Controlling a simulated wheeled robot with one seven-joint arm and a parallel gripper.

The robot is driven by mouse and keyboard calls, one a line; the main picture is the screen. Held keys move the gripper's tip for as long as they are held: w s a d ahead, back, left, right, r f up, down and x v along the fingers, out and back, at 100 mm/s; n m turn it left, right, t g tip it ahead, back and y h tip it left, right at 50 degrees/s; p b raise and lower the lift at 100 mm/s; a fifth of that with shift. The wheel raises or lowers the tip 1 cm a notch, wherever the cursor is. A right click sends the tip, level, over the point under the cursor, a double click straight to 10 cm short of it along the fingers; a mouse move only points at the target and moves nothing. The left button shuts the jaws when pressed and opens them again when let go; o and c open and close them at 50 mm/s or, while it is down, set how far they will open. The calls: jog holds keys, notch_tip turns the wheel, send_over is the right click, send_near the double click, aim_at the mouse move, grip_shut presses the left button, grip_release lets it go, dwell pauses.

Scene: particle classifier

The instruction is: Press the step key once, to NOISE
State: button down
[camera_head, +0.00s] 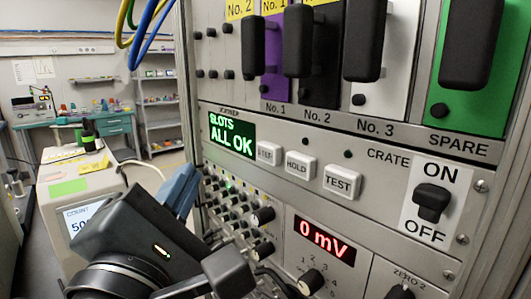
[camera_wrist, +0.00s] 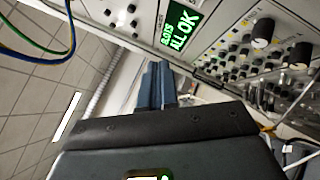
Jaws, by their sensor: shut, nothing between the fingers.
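The step key (camera_head: 268,153) is a small white button with a partly readable label, just right of the green display (camera_head: 232,138). The display reads "SLOTS ALL OK"; it also shows in the wrist view (camera_wrist: 180,25). White HOLD (camera_head: 299,163) and TEST (camera_head: 342,181) keys sit to its right. My gripper (camera_head: 186,180) has blue fingers, shut and empty, left of and below the display and apart from the keys. In the wrist view the shut fingers (camera_wrist: 157,75) point up toward the panel's edge. The keys are not clearly visible there.
Above are modules with black handles (camera_head: 368,40). The ON/OFF crate switch (camera_head: 432,201) is at right. Below are many knobs (camera_head: 262,216) and a red "0 mV" display (camera_head: 324,240). Blue and yellow cables (camera_head: 145,25) hang at upper left. A bench (camera_head: 75,135) stands behind.

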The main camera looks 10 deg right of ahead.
aim_at(261, 151)
jog(key=w+d+p, duration=0.2)
jog(key=w+d, duration=0.2)
jog(key=d, duration=0.2)
jog(key=shift+w+d, duration=0.3)
jog(key=shift+d, duration=0.1)
jog(key=shift+d+p, duration=0.15)
jog(key=shift+p, duration=0.15)
dwell(1.6)
jog(key=shift+w+d, duration=0.25)
jog(key=shift+w+d+p, duration=0.45)
jog(key=shift+d+p, duration=0.25)
dwell(1.2)
jog(key=shift+a, duration=0.1)
dwell(0.3)
jog(key=shift+s+a+b, duration=0.3)
jog(key=shift+s+a, duration=0.4)
jog(key=shift+a, duration=0.25)
